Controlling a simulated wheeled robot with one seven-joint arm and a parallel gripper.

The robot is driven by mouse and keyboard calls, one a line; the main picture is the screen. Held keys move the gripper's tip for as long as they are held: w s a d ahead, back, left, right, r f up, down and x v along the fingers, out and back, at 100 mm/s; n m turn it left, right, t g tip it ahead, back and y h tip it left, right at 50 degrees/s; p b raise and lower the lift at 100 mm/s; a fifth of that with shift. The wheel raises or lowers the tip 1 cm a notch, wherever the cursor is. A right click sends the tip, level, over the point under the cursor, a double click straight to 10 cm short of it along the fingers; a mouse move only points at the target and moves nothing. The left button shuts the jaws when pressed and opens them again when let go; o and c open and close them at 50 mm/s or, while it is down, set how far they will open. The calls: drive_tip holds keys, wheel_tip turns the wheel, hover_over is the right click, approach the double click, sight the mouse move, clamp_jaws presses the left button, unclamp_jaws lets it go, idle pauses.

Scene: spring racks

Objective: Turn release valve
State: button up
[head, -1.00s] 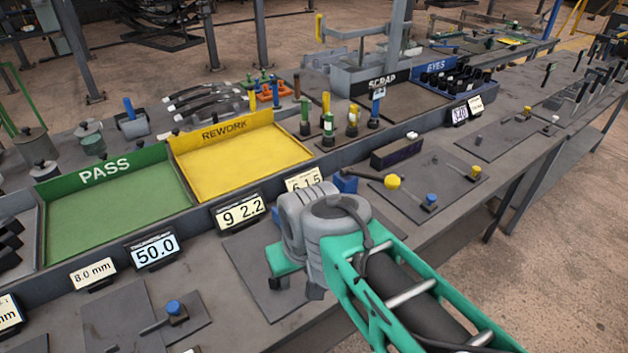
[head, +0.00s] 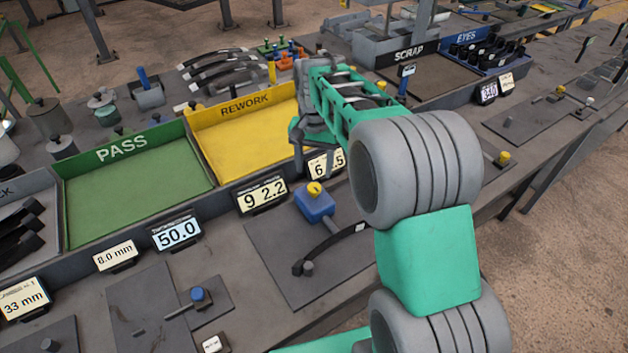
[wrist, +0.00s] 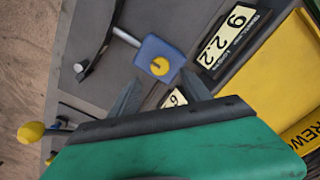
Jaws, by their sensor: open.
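A blue block with a round yellow knob on top (head: 315,200) sits on a dark plate on the bench. A grey rod runs from it to a curved black strip (head: 332,246). I cannot tell for sure which part is the release valve. The wrist view shows the yellow-knobbed blue block (wrist: 158,60) just beyond my fingertips. My gripper (wrist: 162,95) is open, with its two dark fingers apart and nothing between them. In the head view my gripper (head: 298,150) is partly hidden by my arm, near the yellow tray's right side, behind the block.
A yellow REWORK tray (head: 262,98) and a green PASS tray (head: 72,190) stand behind the number displays, such as the 9 2.2 display (head: 262,195). A blue-knobbed lever (head: 197,294) is at front left. A yellow ball knob (wrist: 30,132) shows in the wrist view.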

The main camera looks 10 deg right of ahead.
sight(314, 187)
wheel_tip(314, 187, down, 7)
drive_tip(key=shift+r+p, duration=0.15)
drive_tip(key=shift+p, duration=0.45)
drive_tip(key=shift+c, duration=0.2)
clamp_jaws()
